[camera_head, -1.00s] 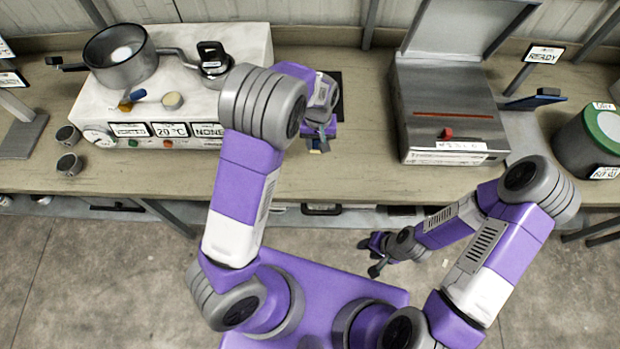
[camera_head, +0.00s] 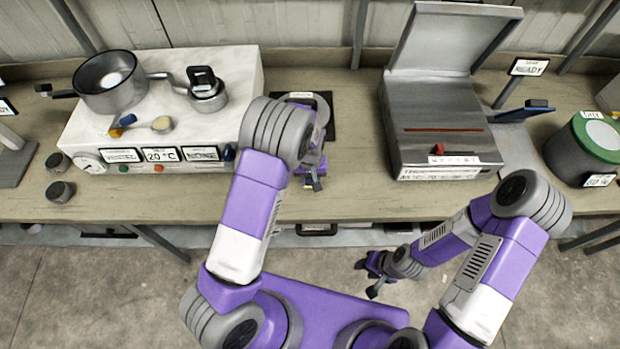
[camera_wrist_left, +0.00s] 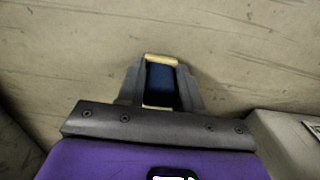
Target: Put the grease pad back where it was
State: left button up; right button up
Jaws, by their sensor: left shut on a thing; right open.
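My left gripper (camera_head: 315,182) is over the wooden bench, right of the white heater block and near the bench's front edge. In the left wrist view its fingers (camera_wrist_left: 160,88) are shut on a small dark blue block with tan edges, which I take to be the grease pad (camera_wrist_left: 160,82). In the head view the pad is mostly hidden by the gripper. The bench surface shows beyond the fingers; I cannot tell the height of the pad above it. My right gripper (camera_head: 372,277) is open and empty, in front of the bench over the floor.
The white heater block (camera_head: 225,120) carries a pan (camera_head: 108,82), a small pot (camera_head: 208,95), a blue-and-orange tool (camera_head: 122,126) and a tan disc (camera_head: 162,125). A dark mat (camera_head: 328,130) lies behind my left gripper. A grey lidded box (camera_head: 440,120) and green-topped drum (camera_head: 585,150) stand right.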

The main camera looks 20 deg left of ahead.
pick_arm(q)
jog(key=shift+f, duration=0.2)
jog(key=o, duration=0.9)
jog(key=shift+o, duration=0.2)
jog(key=shift+r, duration=0.15)
notch_tip(320, 180, up, 12)
jog(key=p, duration=0.1)
